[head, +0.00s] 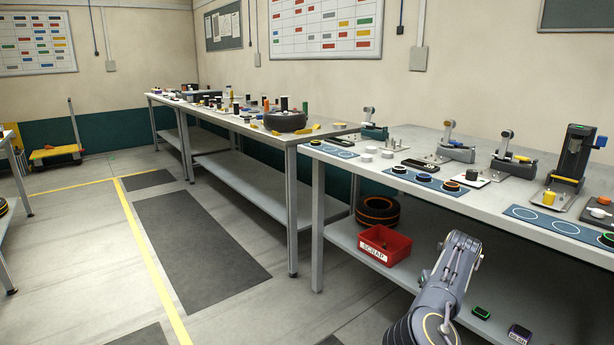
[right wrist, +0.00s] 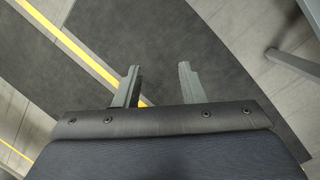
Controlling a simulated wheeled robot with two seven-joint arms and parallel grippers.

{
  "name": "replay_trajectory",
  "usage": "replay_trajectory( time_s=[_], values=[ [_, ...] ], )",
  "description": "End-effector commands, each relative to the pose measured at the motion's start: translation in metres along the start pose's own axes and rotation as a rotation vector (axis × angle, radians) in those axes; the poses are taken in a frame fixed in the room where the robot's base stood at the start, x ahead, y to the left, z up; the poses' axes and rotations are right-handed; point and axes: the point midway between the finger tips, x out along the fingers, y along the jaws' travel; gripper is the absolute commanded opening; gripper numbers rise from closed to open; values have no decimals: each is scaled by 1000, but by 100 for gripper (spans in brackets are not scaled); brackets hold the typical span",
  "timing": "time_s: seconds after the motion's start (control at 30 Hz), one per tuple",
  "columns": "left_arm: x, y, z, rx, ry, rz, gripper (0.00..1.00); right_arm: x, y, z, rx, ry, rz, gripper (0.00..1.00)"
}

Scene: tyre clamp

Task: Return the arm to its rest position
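My right arm (head: 440,292) comes in from the bottom right of the head view, in front of the near workbench. Its gripper does not show in that view. In the right wrist view my right gripper (right wrist: 160,78) has its two fingers apart with nothing between them, above the dark floor mat (right wrist: 150,45). My left gripper is in neither view. Grey clamp fixtures (head: 457,152) stand along the near bench's back, and a taller black fixture (head: 573,150) stands at the right.
The near bench (head: 360,163) carries blue mats with round parts. A red scrap bin (head: 385,246) and an orange-ringed tyre (head: 378,210) are on its lower shelf, close to my arm.

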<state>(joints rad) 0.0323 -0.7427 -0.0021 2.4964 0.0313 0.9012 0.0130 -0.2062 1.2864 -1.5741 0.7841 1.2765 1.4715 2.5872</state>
Motion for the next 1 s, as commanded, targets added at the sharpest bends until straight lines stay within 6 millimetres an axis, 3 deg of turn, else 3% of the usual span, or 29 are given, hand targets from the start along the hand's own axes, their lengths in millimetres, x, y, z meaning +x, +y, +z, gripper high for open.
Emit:
replay_trajectory(
  time_s=[0.1,0.2,0.33,0.47,0.67,0.8,1.0],
  values=[
    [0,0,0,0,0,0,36,-45,-50,-23,-31,-74,68,37],
    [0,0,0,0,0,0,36,-75,-80,-58,-127,-135,140,37],
    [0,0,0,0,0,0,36,-101,-87,-109,-337,-218,235,37],
    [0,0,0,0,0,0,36,-123,-63,-159,-638,-319,310,37],
    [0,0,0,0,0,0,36,-162,5,-236,-1268,-510,310,37],
    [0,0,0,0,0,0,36,-182,52,-295,-1784,-613,187,37],
    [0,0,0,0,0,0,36,-187,89,-358,-2364,-622,-54,37]
  ],
)
